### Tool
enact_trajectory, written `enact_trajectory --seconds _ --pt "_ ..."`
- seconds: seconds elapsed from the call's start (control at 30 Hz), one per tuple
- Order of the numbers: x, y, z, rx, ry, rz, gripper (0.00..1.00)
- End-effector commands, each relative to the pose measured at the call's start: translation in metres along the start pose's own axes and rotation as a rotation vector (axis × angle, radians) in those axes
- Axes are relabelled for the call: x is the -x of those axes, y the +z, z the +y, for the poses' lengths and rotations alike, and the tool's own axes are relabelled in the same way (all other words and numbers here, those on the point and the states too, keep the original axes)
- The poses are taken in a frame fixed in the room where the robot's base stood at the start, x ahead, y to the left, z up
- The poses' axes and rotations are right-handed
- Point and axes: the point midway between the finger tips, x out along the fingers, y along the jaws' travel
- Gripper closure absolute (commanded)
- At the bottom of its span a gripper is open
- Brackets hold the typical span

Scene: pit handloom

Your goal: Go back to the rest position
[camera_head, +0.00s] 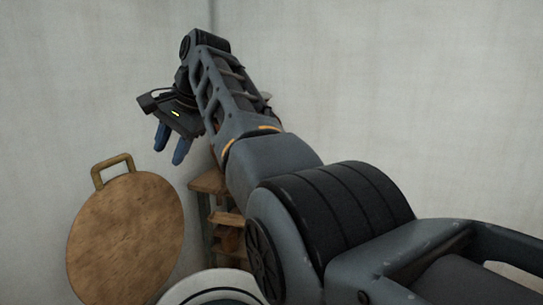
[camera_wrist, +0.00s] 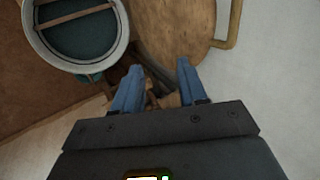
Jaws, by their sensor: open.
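My gripper (camera_head: 171,146) is raised in the air at the end of my outstretched arm, in front of the pale walls. Its two blue fingers point downward and stand apart, with nothing between them. In the wrist view my gripper (camera_wrist: 156,82) also shows open and empty, with wooden surfaces seen below and beyond the fingers.
A round wooden board (camera_head: 125,240) with a handle leans at the left; it also shows in the wrist view (camera_wrist: 180,30). A pale-rimmed round vessel (camera_head: 213,283) stands at the bottom. Wooden shelves (camera_head: 228,219) stand in the corner, partly hidden by my arm. The upper wall area is clear.

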Motion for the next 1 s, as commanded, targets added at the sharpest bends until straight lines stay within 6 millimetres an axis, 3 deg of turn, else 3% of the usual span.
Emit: enact_trajectory --seconds 0.33,0.57,0.77,1.0 --pt "-0.042 -0.013 0.036 0.006 -0.016 0.039 0.58" --pt "-0.084 -0.023 0.081 0.016 -0.036 0.088 0.58" --pt "-0.140 -0.030 0.153 0.033 -0.056 0.165 0.58" --pt "-0.196 -0.022 0.261 0.071 -0.078 0.290 0.58"
